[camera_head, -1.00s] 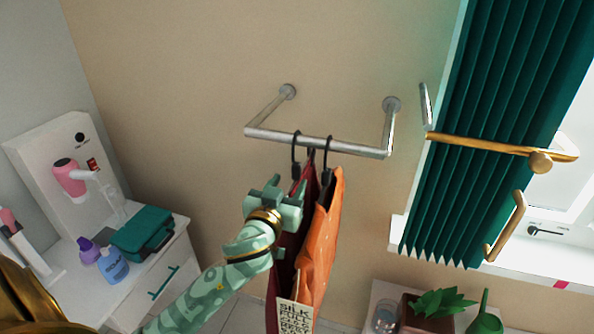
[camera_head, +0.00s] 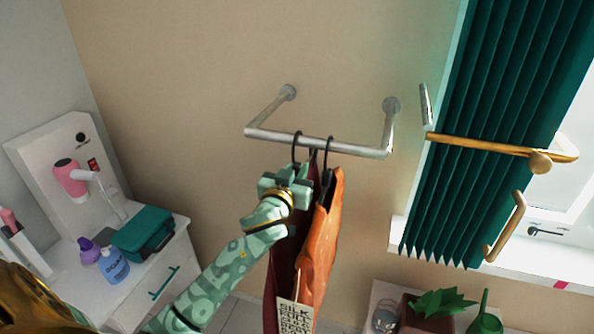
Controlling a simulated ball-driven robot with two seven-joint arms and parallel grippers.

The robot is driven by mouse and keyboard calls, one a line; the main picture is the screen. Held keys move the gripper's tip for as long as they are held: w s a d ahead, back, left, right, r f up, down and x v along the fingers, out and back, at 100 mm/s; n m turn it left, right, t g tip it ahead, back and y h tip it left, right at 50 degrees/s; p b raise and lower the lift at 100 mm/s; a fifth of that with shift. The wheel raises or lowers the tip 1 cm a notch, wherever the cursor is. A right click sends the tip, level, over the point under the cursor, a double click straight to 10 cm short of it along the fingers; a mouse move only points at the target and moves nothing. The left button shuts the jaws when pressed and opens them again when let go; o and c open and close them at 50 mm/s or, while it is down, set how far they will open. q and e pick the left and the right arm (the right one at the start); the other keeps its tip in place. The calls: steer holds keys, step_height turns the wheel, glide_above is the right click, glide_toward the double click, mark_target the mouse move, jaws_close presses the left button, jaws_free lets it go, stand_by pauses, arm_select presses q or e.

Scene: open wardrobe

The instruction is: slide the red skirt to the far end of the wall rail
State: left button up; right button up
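The wall rail (camera_head: 355,150) is a silver U-shaped bar standing out from the beige wall, upper middle. My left gripper (camera_head: 288,178), pale green with a gold band, is at the top left of the red skirt, just below the rail and by the hanger. It covers part of the skirt's top and hanger. Its finger gap and any grip are unclear. My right gripper is not in view.
The rail's left part (camera_head: 268,134) is bare. A green curtain (camera_head: 490,110) with a gold rod (camera_head: 480,145) is at right. A white cabinet (camera_head: 150,277) with a hair dryer (camera_head: 72,178) and bottles stands at left. A potted plant (camera_head: 440,302) is at lower right.

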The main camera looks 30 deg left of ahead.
arm_select(q)
steer(key=s+a+p, duration=0.1)
steer(key=a, duration=0.6)
steer(key=shift+s+p, duration=0.35)
steer(key=shift+p, duration=0.05)
steer(key=o, duration=0.9)
steer(key=shift+d, duration=0.1)
steer(key=b+v, duration=0.1)
steer(key=v, duration=1.5)
steer(key=shift+s, duration=0.15)
steer(key=shift+f, duration=0.15)
